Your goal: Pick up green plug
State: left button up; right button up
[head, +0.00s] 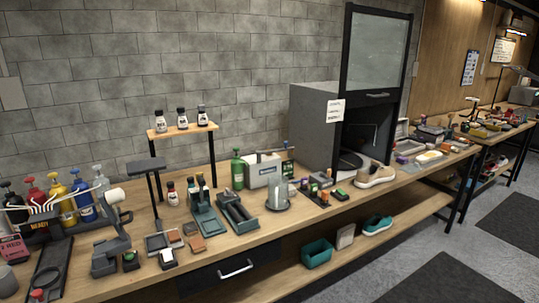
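I cannot say for certain which thing is the green plug. A small black piece with a green top (341,193) lies near the bench's front edge, left of the beige sneaker (375,175). Another small dark block with a green top (130,259) sits at the front left, beside a grey stand (109,256). Both are too small to make out clearly. Neither of my grippers shows in the head view.
The wooden bench (290,218) is crowded with bottles, tools and stands. A green bottle (237,170) stands mid-bench. A grey cabinet with a raised glass door (376,52) stands behind the sneaker. A lower shelf holds a teal bin (317,254) and a teal shoe (377,225).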

aim_at(314, 188)
jog(key=l+u, duration=0.25)
jog(key=l, duration=0.6)
jog(key=l+u, duration=0.25)
jog(key=l, duration=0.55)
jog(key=k, duration=0.05)
